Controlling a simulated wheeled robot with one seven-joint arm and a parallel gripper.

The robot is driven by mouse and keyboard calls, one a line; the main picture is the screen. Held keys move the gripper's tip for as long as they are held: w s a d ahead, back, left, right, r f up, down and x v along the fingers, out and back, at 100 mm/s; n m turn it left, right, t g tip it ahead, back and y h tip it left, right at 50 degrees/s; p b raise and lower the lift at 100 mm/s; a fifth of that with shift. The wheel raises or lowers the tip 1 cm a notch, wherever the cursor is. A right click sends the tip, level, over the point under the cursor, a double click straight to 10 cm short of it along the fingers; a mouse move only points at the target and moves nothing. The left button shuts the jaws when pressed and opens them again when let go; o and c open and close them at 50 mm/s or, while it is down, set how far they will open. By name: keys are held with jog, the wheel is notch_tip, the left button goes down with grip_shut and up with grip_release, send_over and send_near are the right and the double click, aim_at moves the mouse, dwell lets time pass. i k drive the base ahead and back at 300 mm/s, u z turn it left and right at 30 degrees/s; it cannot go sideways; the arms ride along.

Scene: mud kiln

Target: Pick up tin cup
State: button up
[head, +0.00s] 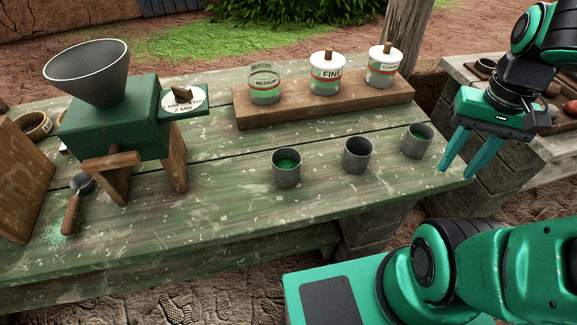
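Three grey tin cups stand upright in a row on the green table. The left tin cup (287,169) holds green powder. The middle tin cup (357,156) shows a dark inside, and I cannot tell whether it holds anything. The right tin cup (417,142) has some green inside. My gripper (462,170) is at the table's right end, to the right of the right cup and apart from it. Its two green fingers point down and are spread, with nothing between them.
A wooden block (325,105) behind the cups bears three jars, one labelled FINE (326,74). A green grinder (112,117) with a metal funnel (88,72) stands left. A wooden-handled scoop (74,205) lies near spilled powder. The table (225,205) is clear before the cups.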

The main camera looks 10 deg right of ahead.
aim_at(286, 161)
jog(key=z, duration=0.45)
jog(key=k, duration=1.45)
jog(key=u, duration=0.55)
jog(key=i, duration=1)
